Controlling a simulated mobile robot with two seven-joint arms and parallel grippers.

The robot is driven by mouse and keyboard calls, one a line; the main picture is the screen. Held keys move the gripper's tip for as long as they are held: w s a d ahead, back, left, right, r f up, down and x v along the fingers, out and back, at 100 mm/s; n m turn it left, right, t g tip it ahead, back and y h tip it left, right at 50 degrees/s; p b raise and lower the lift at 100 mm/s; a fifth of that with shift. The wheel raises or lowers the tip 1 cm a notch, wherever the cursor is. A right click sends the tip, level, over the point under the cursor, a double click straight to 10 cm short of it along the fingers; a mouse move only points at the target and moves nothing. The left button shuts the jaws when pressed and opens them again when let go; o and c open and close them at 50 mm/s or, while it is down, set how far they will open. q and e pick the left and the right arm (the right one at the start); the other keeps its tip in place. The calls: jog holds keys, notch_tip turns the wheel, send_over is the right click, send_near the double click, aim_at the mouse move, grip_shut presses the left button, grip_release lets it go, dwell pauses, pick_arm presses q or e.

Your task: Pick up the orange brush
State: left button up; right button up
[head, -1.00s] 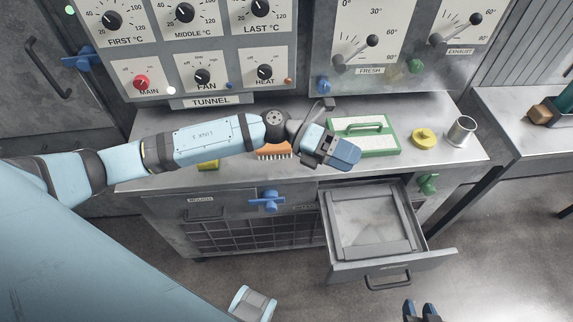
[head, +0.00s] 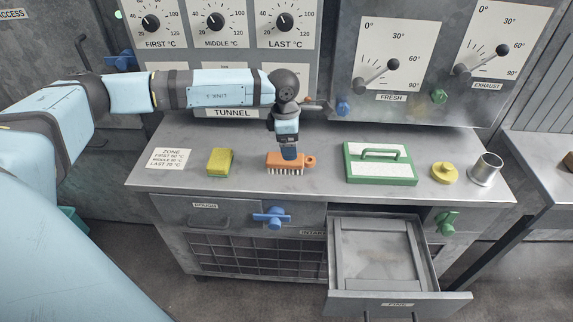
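The orange brush (head: 279,161) lies bristles down on the metal counter, left of the middle, with its white bristles toward the front edge. My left gripper (head: 288,153) points down from above onto the brush's body, and its tip meets or overlaps the brush in the head view. The fingers show edge-on, so I cannot tell whether they are open or shut on it. My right gripper is not in view.
On the counter (head: 322,191) are a yellow-green sponge (head: 220,162), a green-framed white float (head: 379,178), a yellow knob-like piece (head: 444,173) and a metal cup (head: 486,169). An open drawer (head: 383,303) juts out below. The control panel rises behind.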

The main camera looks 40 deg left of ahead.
aim_at(292, 163)
pick_arm(q)
jog(key=f, duration=0.3)
jog(key=shift+w+d, duration=0.1)
jog(key=shift+d, duration=0.1)
jog(key=shift+w+a+f, duration=0.1)
jog(key=shift+f, duration=1.3)
jog(key=shift+w+a+f, duration=0.1)
jog(key=shift+f, duration=1.25)
jog(key=c, duration=1.1)
jog(key=shift+o, duration=0.2)
notch_tip(292, 163, up, 20)
jog(key=shift+r, duration=0.1)
